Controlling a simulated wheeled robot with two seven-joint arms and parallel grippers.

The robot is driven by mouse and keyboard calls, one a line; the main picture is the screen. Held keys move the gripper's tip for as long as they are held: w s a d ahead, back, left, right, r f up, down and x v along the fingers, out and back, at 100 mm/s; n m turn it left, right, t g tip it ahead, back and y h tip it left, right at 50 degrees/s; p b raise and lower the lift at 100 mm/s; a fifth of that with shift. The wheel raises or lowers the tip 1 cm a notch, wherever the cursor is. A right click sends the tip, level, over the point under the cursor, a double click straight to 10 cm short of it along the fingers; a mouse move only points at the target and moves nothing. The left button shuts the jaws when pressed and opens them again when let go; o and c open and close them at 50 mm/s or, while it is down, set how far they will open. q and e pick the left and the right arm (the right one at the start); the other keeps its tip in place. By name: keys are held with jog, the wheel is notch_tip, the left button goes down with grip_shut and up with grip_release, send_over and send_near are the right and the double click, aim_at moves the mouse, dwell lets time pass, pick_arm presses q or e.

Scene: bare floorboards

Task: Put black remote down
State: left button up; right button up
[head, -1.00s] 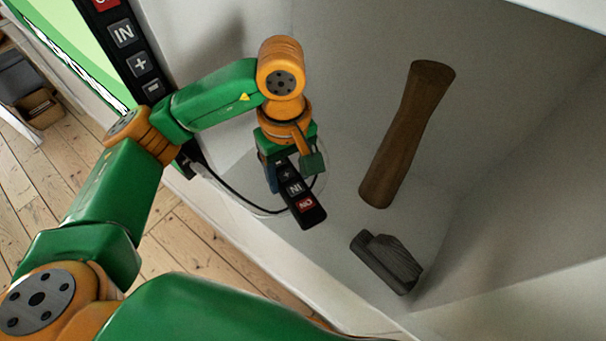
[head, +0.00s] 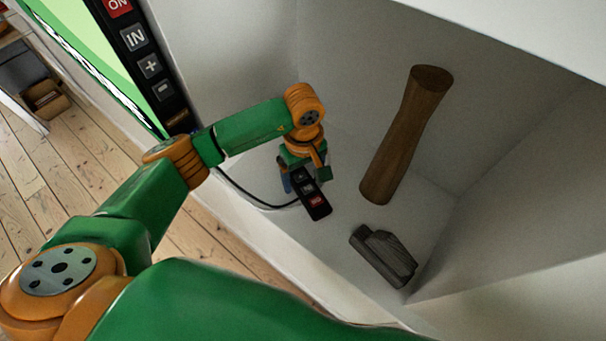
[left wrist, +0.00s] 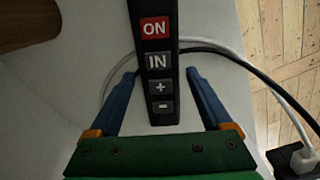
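The black remote (head: 313,196) has a red ON button, an IN button, plus and minus. It appears to rest on the white shelf surface (head: 340,226), though the exact contact is hard to see. My left gripper (head: 305,181) is over its minus-button end. In the left wrist view, the remote (left wrist: 157,65) lies between the two blue fingers of my left gripper (left wrist: 162,72), with a visible gap on each side. The fingers are open. My right gripper is not in view.
A brown wooden club-shaped piece (head: 405,135) stands right of the gripper, and a dark grey block (head: 383,256) lies nearer. White walls enclose the back and right. A cable (head: 250,196) runs left of the remote. A screen (head: 95,45) stands upper left.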

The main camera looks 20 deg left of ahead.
pick_arm(q)
jog(key=shift+r, duration=0.5)
notch_tip(320, 180, up, 6)
jog(key=shift+r+b, duration=0.15)
jog(key=shift+b, duration=1)
notch_tip(320, 180, up, 5)
send_over(303, 181)
jog(key=shift+s, duration=0.1)
